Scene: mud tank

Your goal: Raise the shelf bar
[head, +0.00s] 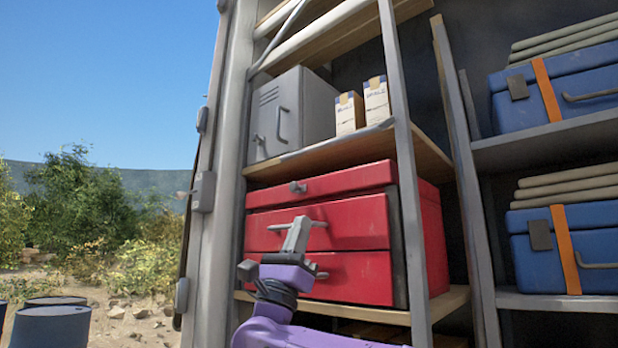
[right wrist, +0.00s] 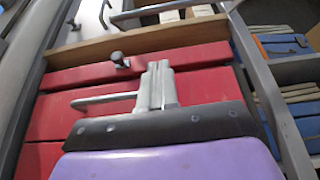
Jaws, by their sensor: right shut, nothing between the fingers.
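A thin pale grey shelf bar (head: 337,138) lies along the front edge of the middle wooden shelf, below the grey locker and cartons. A bar at that shelf also shows at the top of the right wrist view (right wrist: 165,9). My right gripper (head: 297,234) is shut and empty, in front of the red drawer chest and lower than the middle shelf's bar. It points upward, apart from the bar. Its closed fingers also show in the right wrist view (right wrist: 159,72). My left gripper is not in view.
The red drawer chest (head: 345,278), with protruding handles, fills the shelf behind my right gripper. A grey upright post (head: 402,150) stands at right. A slanted bar (head: 281,33) crosses the upper shelf. Blue cases (head: 520,105) sit farther right. Open air lies left of the cabinet.

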